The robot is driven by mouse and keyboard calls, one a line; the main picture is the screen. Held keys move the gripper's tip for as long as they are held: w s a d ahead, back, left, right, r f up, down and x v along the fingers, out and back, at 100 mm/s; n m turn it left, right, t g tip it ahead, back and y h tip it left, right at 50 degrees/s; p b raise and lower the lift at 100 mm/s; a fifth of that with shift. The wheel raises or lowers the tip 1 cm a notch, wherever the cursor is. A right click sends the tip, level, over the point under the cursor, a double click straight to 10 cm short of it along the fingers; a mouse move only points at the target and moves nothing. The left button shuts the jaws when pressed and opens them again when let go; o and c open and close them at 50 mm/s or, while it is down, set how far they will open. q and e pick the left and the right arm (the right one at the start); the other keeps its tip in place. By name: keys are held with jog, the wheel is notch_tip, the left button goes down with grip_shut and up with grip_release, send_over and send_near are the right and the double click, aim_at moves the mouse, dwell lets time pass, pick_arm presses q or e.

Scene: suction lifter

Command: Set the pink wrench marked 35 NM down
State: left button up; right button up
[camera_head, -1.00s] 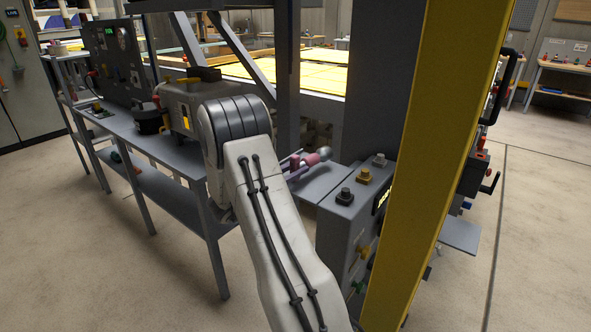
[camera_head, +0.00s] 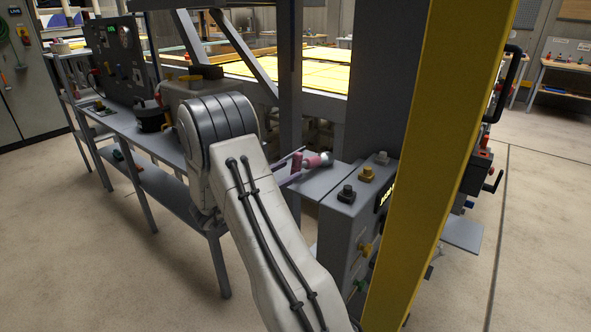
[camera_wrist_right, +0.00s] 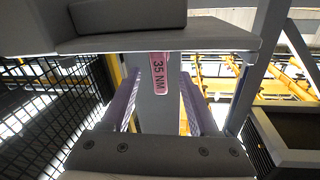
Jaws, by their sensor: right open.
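The pink wrench (camera_head: 318,160) with a silver round head lies on the small grey shelf (camera_head: 322,182) beside the control box in the head view. In the right wrist view its pink part, marked 35 NM (camera_wrist_right: 160,74), shows between my two purple fingers. My right gripper (camera_head: 293,169) is open at the wrench's left end, and the fingers stand apart with a gap on both sides of the pink part. My arm hides part of the gripper and shelf. My left gripper is not in view.
The grey control box (camera_head: 343,220) with several knobs stands just right of the shelf. A yellow post (camera_head: 425,160) rises in front at the right. A grey bench (camera_head: 150,145) with equipment runs along the left. A grey frame post (camera_head: 290,90) stands behind my wrist.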

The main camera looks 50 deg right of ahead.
jog(key=a, duration=0.7)
jog(key=shift+w+a+b, duration=0.2)
jog(key=shift+w+b, duration=0.1)
